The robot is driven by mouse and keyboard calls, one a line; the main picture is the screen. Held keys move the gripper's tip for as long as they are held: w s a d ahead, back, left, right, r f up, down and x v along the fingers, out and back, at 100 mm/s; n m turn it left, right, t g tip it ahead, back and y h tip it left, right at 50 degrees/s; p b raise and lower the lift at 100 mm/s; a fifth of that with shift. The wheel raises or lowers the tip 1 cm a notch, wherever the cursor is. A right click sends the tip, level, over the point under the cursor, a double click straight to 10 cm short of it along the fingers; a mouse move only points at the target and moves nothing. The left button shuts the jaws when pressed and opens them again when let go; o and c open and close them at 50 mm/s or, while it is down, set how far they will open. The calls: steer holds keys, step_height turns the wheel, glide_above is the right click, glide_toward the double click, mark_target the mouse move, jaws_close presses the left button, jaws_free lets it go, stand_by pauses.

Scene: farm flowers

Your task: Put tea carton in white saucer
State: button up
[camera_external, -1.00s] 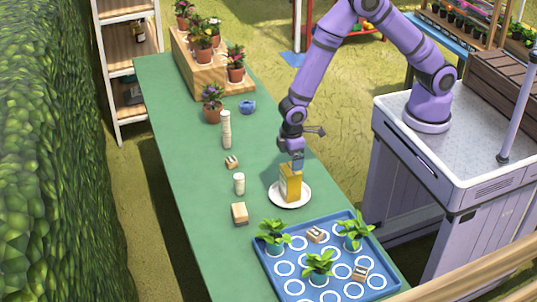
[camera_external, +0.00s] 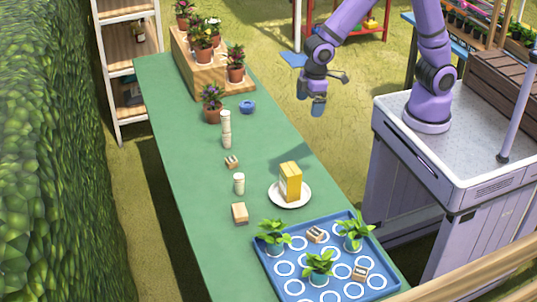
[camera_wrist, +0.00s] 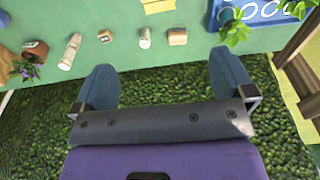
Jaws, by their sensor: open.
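The yellow tea carton (camera_external: 290,182) stands upright in the white saucer (camera_external: 275,198) on the green table. In the wrist view, part of the yellow carton (camera_wrist: 158,5) shows at the top edge, and the saucer is mostly out of frame. My gripper (camera_external: 311,105) is raised up and back, well clear of the carton and beyond the table's right edge. In the wrist view my gripper (camera_wrist: 163,85) has its two blue fingers spread wide with nothing between them.
A blue tray (camera_external: 262,262) with white rings, potted seedlings and small wooden blocks lies at the table's near end. Pale cylinders (camera_external: 226,130), a wooden block (camera_external: 239,213) and a blue ring-shaped item (camera_external: 248,106) stand on the table. Flowerpots fill a wooden stand (camera_external: 183,62) at the far end.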

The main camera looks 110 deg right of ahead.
steer(key=s+r+t, duration=0.3)
steer(key=s+r, duration=1.4)
steer(key=s, duration=0.3)
steer(key=s+r, duration=0.1)
steer(key=s, duration=0.8)
steer(key=shift+s+a+r+t, duration=0.35)
steer(key=shift+a+t, duration=0.05)
steer(key=shift+a, duration=0.05)
